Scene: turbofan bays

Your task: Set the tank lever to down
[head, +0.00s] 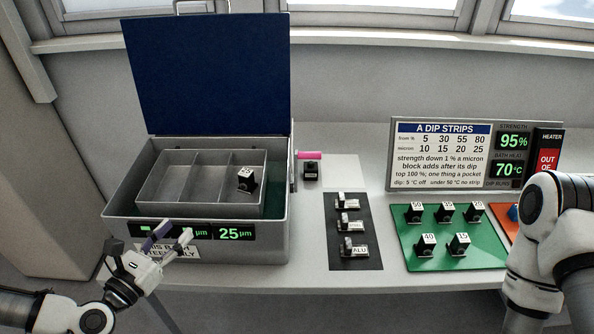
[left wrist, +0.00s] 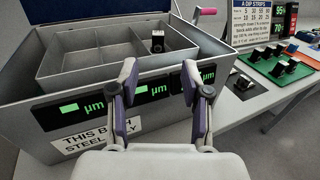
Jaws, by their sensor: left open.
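The tank (head: 200,220) is a grey open box with its blue lid (head: 207,75) raised. Its lever, a pink handle (head: 309,155), sticks out to the right from the tank's right side, about level. The pink handle also shows at the top of the left wrist view (left wrist: 207,11), beyond the tank's right wall. My left gripper (head: 170,238) is open and empty in front of the tank's front face, low and left of the lever. In the left wrist view its two fingers (left wrist: 158,75) stand apart before the green displays. My right gripper is not in view; only part of my right arm shows.
A divided tray (head: 160,185) in the tank holds one black block (head: 246,180). A dark block (head: 311,171) stands by the lever. A dark mat (head: 354,258) with several blocks, a green mat (head: 450,262) with several blocks and a sign panel (head: 440,155) lie right.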

